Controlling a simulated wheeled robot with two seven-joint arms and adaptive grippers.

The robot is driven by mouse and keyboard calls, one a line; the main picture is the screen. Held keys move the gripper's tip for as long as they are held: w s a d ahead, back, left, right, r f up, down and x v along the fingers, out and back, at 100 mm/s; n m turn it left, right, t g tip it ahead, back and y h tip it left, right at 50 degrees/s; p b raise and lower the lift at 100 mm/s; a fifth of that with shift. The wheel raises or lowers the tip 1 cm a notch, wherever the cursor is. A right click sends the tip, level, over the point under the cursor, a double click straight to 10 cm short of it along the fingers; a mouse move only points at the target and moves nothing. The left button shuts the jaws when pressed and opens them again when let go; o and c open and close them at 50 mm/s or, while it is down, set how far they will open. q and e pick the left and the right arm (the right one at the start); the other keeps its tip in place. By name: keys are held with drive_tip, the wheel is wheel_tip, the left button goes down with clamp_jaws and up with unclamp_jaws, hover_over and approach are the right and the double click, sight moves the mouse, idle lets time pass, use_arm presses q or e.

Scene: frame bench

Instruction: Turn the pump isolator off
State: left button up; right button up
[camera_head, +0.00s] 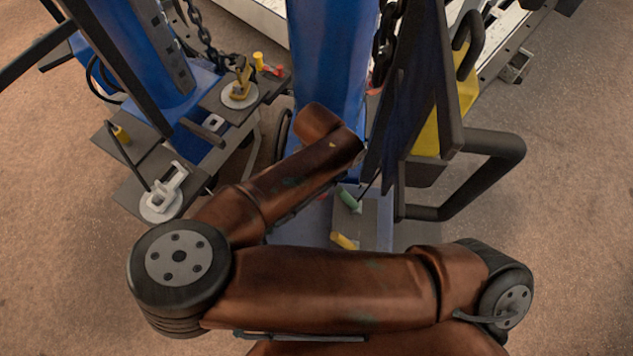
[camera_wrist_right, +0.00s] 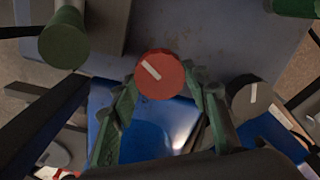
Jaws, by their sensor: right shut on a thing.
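In the right wrist view, a round red knob (camera_wrist_right: 160,82) with a white pointer line sits between the two green fingers of my right gripper (camera_wrist_right: 161,90). The gripper is shut on this knob. The white line slants from upper left to lower right. I cannot read any label that says which control is the pump isolator. In the head view the brown arm hides the knob and the right gripper. My left gripper shows in neither view.
A grey knob (camera_wrist_right: 249,98) with an upright white line is right of the gripper. A green knob (camera_wrist_right: 64,40) is at upper left. In the head view, a white lever (camera_head: 163,190) and a yellow lever (camera_head: 242,82) stand left of the arm. A dark handle loop (camera_head: 497,150) projects at right.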

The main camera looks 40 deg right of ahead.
drive_tip(key=n, duration=0.6)
drive_tip(key=shift+a, duration=0.1)
drive_tip(key=shift+n, duration=0.4)
drive_tip(key=o, duration=1.2)
drive_tip(key=shift+c, duration=0.2)
wheel_tip(320, 180, up, 12)
drive_tip(key=shift+f, duration=0.1)
wheel_tip(320, 180, down, 12)
drive_tip(key=shift+r, duration=0.1)
idle(0.7)
